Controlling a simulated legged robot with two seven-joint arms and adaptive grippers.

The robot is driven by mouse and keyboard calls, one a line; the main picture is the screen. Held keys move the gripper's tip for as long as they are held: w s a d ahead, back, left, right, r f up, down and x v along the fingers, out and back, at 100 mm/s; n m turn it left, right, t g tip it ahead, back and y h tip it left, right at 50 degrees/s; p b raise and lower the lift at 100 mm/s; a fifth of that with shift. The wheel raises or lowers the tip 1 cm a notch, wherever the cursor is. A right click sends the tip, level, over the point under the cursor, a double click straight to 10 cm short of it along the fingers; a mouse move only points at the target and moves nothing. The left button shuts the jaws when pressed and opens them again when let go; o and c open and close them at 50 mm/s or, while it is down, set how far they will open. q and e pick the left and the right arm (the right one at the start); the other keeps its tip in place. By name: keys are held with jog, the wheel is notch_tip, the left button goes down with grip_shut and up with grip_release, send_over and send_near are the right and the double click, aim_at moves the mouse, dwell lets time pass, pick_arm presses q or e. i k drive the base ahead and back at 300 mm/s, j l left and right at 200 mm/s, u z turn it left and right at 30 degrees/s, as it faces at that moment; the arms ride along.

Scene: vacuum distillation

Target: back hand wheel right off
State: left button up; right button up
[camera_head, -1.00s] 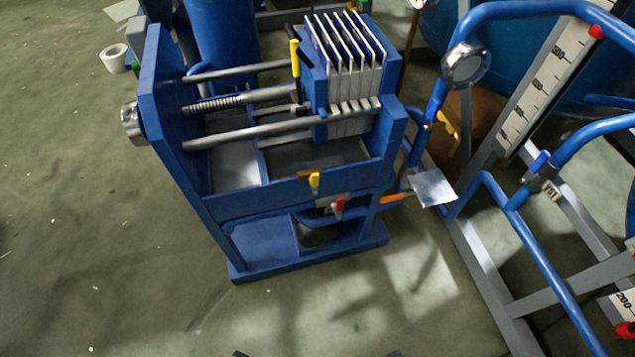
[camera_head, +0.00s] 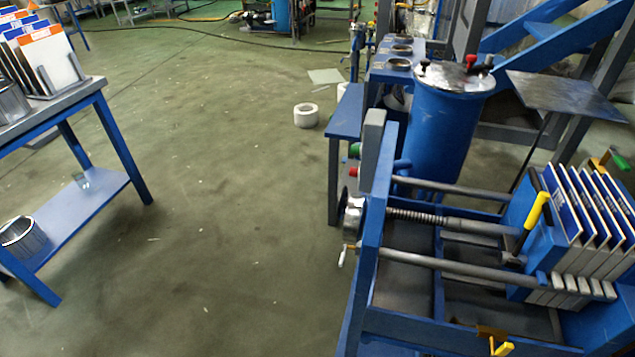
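The hand wheel (camera_head: 352,216) is a round silvery metal piece on the left outer side of the filter press's blue end plate (camera_head: 372,235). A pale crank-like handle (camera_head: 344,256) shows just below it. A threaded spindle (camera_head: 410,217) runs from the plate toward the pack of white filter plates (camera_head: 590,230) on the right. The wheel is seen nearly edge-on, so its face is mostly hidden. Neither of my grippers is in view, and nothing touches the wheel.
A blue table (camera_head: 70,115) with a lower shelf stands at the left. A blue drum (camera_head: 445,125) and a small blue stand (camera_head: 345,115) are behind the press. A white roll (camera_head: 306,115) lies on the floor. Open green floor (camera_head: 215,220) lies left of the press.

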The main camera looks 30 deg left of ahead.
aim_at(341, 205)
jog(key=i+j, duration=0.1)
jog(key=j, duration=0.3)
jog(key=i+j, duration=0.1)
jog(key=j, duration=0.75)
jog(key=i, duration=0.05)
